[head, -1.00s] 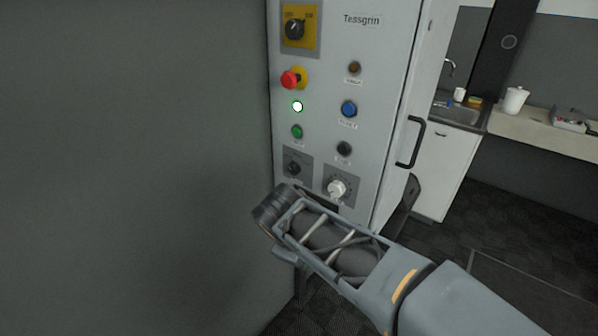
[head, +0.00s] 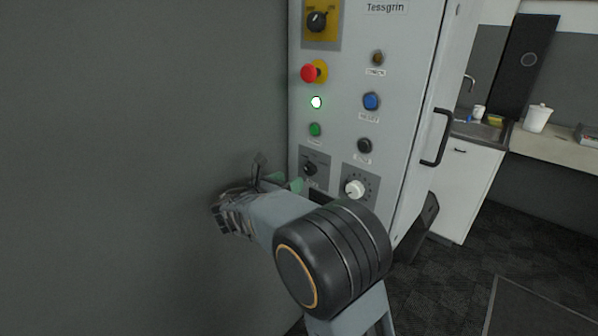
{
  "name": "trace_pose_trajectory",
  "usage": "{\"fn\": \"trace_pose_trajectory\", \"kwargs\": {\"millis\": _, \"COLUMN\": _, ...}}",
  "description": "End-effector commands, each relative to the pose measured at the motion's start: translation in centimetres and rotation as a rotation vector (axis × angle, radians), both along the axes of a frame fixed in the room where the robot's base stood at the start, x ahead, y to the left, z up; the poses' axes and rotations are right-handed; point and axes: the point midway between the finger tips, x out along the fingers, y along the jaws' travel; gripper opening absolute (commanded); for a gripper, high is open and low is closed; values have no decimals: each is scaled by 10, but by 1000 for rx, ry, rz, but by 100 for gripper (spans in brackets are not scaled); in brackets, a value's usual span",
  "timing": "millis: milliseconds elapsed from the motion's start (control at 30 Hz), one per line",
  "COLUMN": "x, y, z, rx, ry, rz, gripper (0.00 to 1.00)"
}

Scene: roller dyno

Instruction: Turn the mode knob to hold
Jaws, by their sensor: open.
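A small black knob (head: 310,168) sits on a grey plate at the lower left of the control cabinet's front. It looks like the mode knob, but its lettering and pointer are too small to read. My gripper (head: 284,181) is open, just left of and slightly below this knob. Its greenish fingertips show near the plate's left edge, with no visible hold on the knob. Whether a fingertip touches the plate cannot be told. My wrist and arm cover the cabinet below.
The cabinet (head: 400,45) also carries a white dial (head: 355,188), a red emergency button (head: 311,73), a yellow-plated switch (head: 318,22), a lit white lamp (head: 316,102) and several buttons. A black door handle (head: 437,138) sticks out at right. A grey wall (head: 130,120) fills the left.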

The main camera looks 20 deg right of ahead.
Motion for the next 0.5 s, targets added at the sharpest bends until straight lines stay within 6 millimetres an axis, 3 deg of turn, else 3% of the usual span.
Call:
{"fn": "trace_pose_trajectory", "kwargs": {"millis": 200, "x": 17, "y": -38, "z": 0, "rx": 1, "ry": 1, "rz": -3, "gripper": 63}}
{"fn": "trace_pose_trajectory", "kwargs": {"millis": 500, "x": 32, "y": -69, "z": 0, "rx": 2, "ry": -1, "rz": 0, "gripper": 63}}
